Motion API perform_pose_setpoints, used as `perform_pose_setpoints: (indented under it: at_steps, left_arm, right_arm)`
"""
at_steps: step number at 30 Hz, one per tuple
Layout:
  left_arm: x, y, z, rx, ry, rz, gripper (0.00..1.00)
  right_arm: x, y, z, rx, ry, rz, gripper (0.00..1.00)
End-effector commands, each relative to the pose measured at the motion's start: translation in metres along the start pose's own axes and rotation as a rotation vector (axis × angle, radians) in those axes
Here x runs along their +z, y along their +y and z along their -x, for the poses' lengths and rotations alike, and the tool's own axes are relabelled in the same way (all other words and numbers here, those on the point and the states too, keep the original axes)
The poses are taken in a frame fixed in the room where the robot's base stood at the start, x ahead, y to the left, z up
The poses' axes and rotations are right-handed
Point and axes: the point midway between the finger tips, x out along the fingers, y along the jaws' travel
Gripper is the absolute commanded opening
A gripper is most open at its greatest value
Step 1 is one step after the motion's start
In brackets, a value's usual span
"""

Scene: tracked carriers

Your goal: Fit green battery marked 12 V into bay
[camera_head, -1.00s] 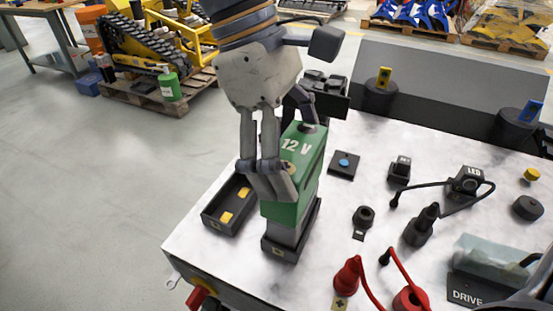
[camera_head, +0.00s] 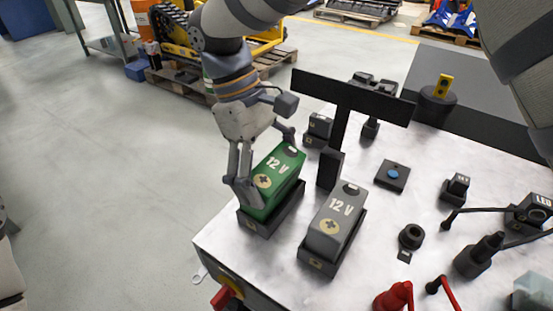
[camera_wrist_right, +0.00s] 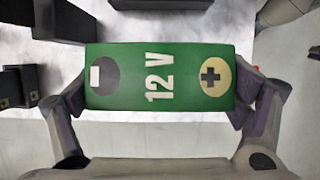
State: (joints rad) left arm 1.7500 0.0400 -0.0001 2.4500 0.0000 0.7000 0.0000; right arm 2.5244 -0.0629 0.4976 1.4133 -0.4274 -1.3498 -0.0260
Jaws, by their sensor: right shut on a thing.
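The green battery (camera_head: 276,177) marked 12 V has a plus sign on top. My right gripper (camera_head: 262,168) is shut on it, with one finger at each end. In the right wrist view the battery (camera_wrist_right: 135,75) sits squarely between the fingers (camera_wrist_right: 160,92). The battery stands upright at the left black bay (camera_head: 262,229), its lower part behind the bay walls. The bay's floor and contacts are hidden, and I cannot tell whether the battery touches the bottom. My left gripper is not in view.
A grey 12 V battery (camera_head: 335,215) stands in the bay just to the right. A black T-shaped post (camera_head: 340,128) rises close behind. Plugs, a blue button (camera_head: 392,174) and red connectors (camera_head: 396,297) are farther right on the white tabletop (camera_head: 375,260).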

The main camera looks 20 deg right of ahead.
Motion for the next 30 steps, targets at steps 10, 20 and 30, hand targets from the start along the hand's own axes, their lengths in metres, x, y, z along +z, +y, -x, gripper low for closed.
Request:
perform_pose_setpoints:
  at_steps: [10, 20, 30]
  left_arm:
    - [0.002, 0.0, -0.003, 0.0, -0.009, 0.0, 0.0]
    - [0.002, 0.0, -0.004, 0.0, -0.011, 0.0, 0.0]
    - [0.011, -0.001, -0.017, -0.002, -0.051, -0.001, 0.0]
  right_arm:
    - [-0.004, -0.002, -0.011, -0.009, -0.007, 0.006, 1.0]
    - [-0.004, -0.001, -0.001, -0.006, -0.005, 0.004, 1.0]
    - [-0.006, 0.0, 0.077, -0.007, -0.005, 0.004, 1.0]
